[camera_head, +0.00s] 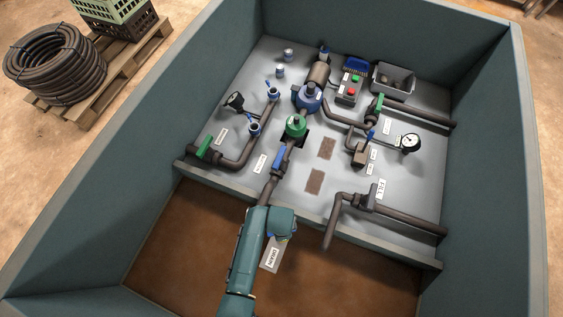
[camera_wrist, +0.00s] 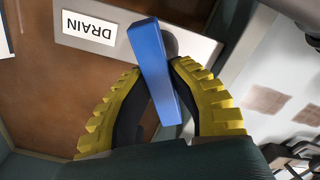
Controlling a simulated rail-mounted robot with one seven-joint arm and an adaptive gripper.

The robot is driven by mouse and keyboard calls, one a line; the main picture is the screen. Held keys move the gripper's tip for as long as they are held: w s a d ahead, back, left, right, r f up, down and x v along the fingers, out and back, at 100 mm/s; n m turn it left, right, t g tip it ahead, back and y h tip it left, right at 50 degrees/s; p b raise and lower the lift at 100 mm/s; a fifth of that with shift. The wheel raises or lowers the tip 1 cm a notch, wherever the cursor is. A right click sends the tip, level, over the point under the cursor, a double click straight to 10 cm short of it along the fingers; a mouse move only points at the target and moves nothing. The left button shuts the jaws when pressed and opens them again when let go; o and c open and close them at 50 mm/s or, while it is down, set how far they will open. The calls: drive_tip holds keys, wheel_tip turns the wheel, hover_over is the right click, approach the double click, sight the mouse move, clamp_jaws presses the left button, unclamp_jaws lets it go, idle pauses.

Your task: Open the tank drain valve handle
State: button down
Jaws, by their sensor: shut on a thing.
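The tank drain valve handle (camera_wrist: 152,55) is a blue bar in the wrist view, beside a pale plate (camera_wrist: 195,45) with a DRAIN label (camera_wrist: 89,29). My gripper (camera_wrist: 160,75) has yellow ribbed fingers with dark inner pads, one on each side of the handle. It is shut on the handle, whose upper end sticks out past the fingertips. In the head view my gripper (camera_head: 281,238) is low at the front of the panel, above the DRAIN label (camera_head: 271,257). There my arm hides most of the handle and its valve.
A grey panel (camera_head: 300,190) behind carries pipes, green and blue valves, gauges and a grey bin (camera_head: 393,80). Another blue handle (camera_head: 279,157) is just behind my arm. A bent pipe (camera_head: 332,225) stands to the right. Teal walls (camera_head: 490,150) enclose the brown floor (camera_head: 180,240).

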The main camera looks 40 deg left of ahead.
drive_tip(key=n+p, duration=0.2)
drive_tip(key=n, duration=0.3)
drive_tip(key=shift+s+n, duration=0.1)
drive_tip(key=shift+n, duration=0.2)
drive_tip(key=n+p, duration=0.1)
drive_tip(key=n, duration=0.4)
drive_tip(key=shift+f+n, duration=0.1)
drive_tip(key=shift+n, duration=0.2)
drive_tip(key=c, duration=0.9)
unclamp_jaws()
